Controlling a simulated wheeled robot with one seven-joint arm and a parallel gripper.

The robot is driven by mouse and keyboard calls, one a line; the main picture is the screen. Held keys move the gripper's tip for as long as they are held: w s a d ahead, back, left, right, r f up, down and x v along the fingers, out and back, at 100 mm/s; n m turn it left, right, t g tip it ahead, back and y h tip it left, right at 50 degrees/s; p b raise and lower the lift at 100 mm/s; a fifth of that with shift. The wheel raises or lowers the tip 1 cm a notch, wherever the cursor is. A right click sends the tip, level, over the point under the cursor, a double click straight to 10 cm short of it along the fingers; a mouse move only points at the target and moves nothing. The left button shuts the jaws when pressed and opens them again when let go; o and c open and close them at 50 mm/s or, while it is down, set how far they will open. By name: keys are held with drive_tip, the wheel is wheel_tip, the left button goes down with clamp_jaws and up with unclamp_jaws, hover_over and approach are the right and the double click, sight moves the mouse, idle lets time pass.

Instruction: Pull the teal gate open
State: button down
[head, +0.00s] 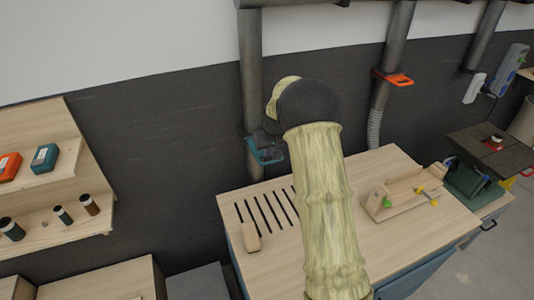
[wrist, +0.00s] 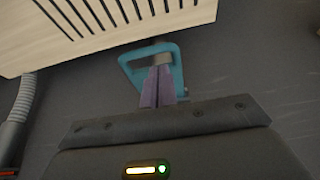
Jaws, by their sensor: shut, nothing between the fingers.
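The teal gate (head: 266,158) is a handle-like loop on the grey vertical pipe behind the worktop's left end. It also shows in the wrist view (wrist: 178,68), as a teal frame around an opening. My gripper (head: 268,142) is at the gate, with its dark body partly covering the gate in the head view. In the wrist view its two purple fingers (wrist: 158,72) are together, with nothing between them, and their tips overlap the loop's opening. Whether the tips touch the loop or reach through it, I cannot tell.
The slotted wooden worktop (head: 385,160) lies below, with a wooden block (head: 250,237) and a wooden jig (head: 405,193) on it. An orange gate (head: 393,78) is on another pipe to the right. Wooden shelves (head: 60,180) stand at left. The dark wall is close behind.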

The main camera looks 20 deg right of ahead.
drive_tip(key=v, duration=0.2)
drive_tip(key=p+v, duration=0.1)
drive_tip(key=v, duration=0.2)
drive_tip(key=shift+s+a+r+p, duration=0.15)
drive_tip(key=shift+a+r+p, duration=0.2)
drive_tip(key=shift+a+p, duration=0.05)
drive_tip(key=s+a+f+b, duration=0.1)
drive_tip(key=s+f+b, duration=0.1)
drive_tip(key=s, duration=0.8)
drive_tip(key=s+a+f+m+g+b, duration=0.1)
drive_tip(key=s+f+b, duration=0.2)
drive_tip(key=s, duration=0.8)
drive_tip(key=s+a+f+b, duration=0.2)
drive_tip(key=s+b, duration=0.3)
drive_tip(key=s, duration=0.6)
drive_tip(key=shift+f+b, duration=0.3)
drive_tip(key=shift+f, duration=0.4)
